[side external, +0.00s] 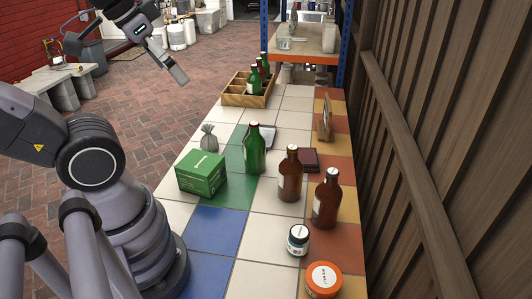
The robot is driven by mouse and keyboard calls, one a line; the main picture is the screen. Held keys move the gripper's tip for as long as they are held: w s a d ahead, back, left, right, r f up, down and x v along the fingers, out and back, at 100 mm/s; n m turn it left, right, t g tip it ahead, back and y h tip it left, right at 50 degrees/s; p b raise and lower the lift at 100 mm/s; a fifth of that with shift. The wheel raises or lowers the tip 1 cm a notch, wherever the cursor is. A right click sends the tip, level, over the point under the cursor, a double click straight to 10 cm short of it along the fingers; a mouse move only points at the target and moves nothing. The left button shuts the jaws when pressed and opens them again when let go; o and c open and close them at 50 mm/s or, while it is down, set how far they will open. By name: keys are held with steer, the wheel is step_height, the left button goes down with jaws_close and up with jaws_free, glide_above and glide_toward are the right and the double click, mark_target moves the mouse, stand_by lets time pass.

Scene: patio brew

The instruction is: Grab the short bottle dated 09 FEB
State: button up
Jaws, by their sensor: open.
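A green bottle (254,150) stands upright on the tiled table, its date not readable. Two brown bottles, one in the middle (290,176) and one nearer the camera (326,203), stand to its right; their dates cannot be read either. More green bottles (255,82) stand in a wooden crate (236,99) at the far end. I cannot tell which bottle is dated 09 FEB. My gripper (127,58) is open and empty, high at the upper left, apart from all the bottles.
A dark jar (298,241) and an orange-lidded tub (323,280) stand in front. A wooden fence (440,130) borders the right side. Blue tiles (213,231) are clear.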

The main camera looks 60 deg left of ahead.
steer(key=n+t, duration=0.1)
steer(key=t, duration=0.4)
glide_above(288, 161)
steer(key=w, duration=0.1)
steer(key=shift+y, duration=0.3)
steer(key=f, duration=2.3)
steer(key=shift+d+f, duration=0.2)
steer(key=shift+f, duration=0.2)
steer(key=shift+t, duration=0.7)
steer(key=f, duration=0.2)
steer(key=s+f, duration=0.1)
steer(key=f, duration=0.2)
steer(key=shift+a+f, duration=0.15)
steer(key=shift+f, duration=0.2)
steer(key=shift+t+y, duration=0.3)
steer(key=shift+t, duration=0.4)
steer(key=s+f, duration=0.1)
steer(key=f, duration=0.1)
steer(key=s+f, duration=0.2)
steer(key=shift+a+f, duration=0.1)
steer(key=x, duration=0.7)
steer(key=shift+w+f, duration=0.1)
steer(key=shift+w, duration=0.1)
steer(key=c, duration=1.1)
steer(key=shift+c, duration=0.2)
